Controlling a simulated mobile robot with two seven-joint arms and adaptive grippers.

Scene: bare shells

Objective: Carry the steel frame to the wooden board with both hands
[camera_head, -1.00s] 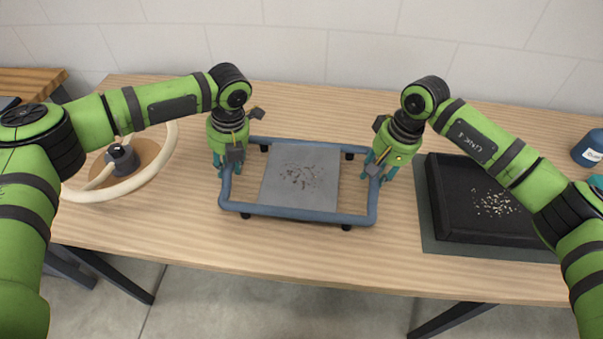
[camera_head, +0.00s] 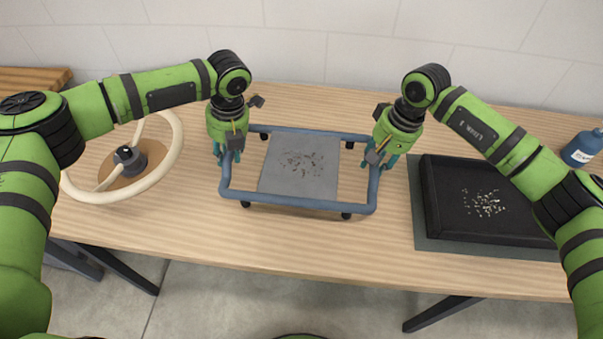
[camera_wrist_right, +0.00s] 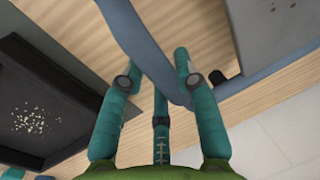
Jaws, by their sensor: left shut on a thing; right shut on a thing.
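The steel frame (camera_head: 296,205) is a blue-grey tubular rectangle with small black feet, around a grey speckled plate (camera_head: 300,166). It looks level over the table's middle; I cannot tell whether its feet touch. My left gripper (camera_head: 227,158) is shut on its left rail. My right gripper (camera_head: 381,161) is shut on its right rail. In the right wrist view, my right gripper's teal fingers (camera_wrist_right: 158,78) stand around the blue rail (camera_wrist_right: 140,35). A brown wooden surface (camera_head: 35,78) shows at the upper left edge, perhaps the wooden board; most of it is out of view.
A cream steering wheel (camera_head: 172,152) stands left of the frame. A black tray (camera_head: 435,212) with pale bits lies on a grey mat (camera_head: 437,244) to the right. A blue bottle (camera_head: 583,148) stands farther right. The wooden table (camera_head: 330,250) is clear in front.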

